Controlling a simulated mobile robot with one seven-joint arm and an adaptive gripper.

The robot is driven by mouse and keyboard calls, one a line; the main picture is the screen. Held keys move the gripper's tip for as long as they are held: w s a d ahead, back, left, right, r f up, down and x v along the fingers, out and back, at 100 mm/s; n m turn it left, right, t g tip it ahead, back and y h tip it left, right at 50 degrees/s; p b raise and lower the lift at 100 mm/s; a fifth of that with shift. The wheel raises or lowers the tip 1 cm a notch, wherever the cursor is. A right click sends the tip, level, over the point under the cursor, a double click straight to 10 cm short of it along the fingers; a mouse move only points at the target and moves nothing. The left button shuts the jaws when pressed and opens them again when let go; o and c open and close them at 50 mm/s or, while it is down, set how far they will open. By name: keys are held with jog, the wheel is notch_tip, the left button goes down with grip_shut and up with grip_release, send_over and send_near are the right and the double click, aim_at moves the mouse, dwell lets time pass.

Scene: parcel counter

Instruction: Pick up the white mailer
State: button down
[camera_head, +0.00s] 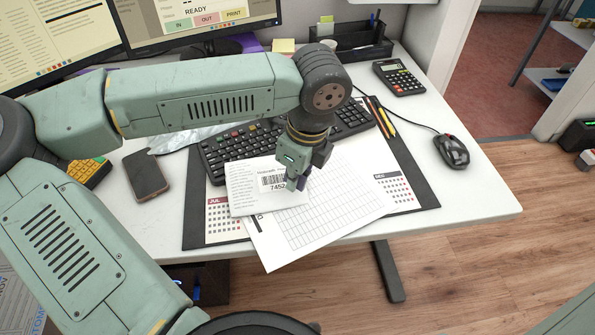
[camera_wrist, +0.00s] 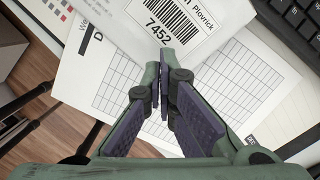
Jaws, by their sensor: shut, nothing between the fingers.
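The white mailer (camera_head: 243,198) is a flat white packet with printed text and a barcode numbered 7452. It lies on papers near the middle of the desk. In the wrist view its barcode face (camera_wrist: 187,32) shows at the top, just beyond the fingertips. My gripper (camera_head: 293,184) points down at the mailer's right part and hides some of it. In the wrist view the fingertips (camera_wrist: 163,66) are together with nothing between them, over or at the mailer's edge. I cannot tell whether they touch it.
A printed grid sheet (camera_head: 325,205) and a dark desk mat (camera_head: 425,190) lie under and beside the mailer. A keyboard (camera_head: 228,150) is behind it. A phone (camera_head: 146,175) and crumpled clear plastic (camera_head: 180,139) are left; a mouse (camera_head: 452,151) and calculator (camera_head: 399,78) are right.

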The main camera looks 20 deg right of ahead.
aim_at(275, 184)
jog(key=w+a+p, duration=0.1)
jog(key=w, duration=0.1)
jog(key=w+a+p, duration=0.1)
jog(key=w+a, duration=0.1)
jog(key=w, duration=0.1)
jog(key=w+a+p, duration=0.1)
jog(key=w+a, duration=0.1)
jog(key=shift+w+a+r, duration=0.1)
jog(key=shift+w+r, duration=0.05)
jog(key=shift+w, duration=0.05)
jog(key=shift+s+f, duration=0.15)
jog(key=shift+f, duration=0.65)
jog(key=shift+f+b, duration=0.2)
jog(key=shift+b, duration=0.25)
jog(key=s+d+b, duration=0.2)
jog(key=b, duration=0.1)
jog(key=s+b, duration=0.1)
jog(key=shift+s+d+f, duration=0.25)
jog(key=shift+d, duration=0.15)
jog(key=shift+s+d+r+b, duration=0.3)
jog(key=shift+s+b, duration=0.1)
jog(key=shift+s, duration=0.1)
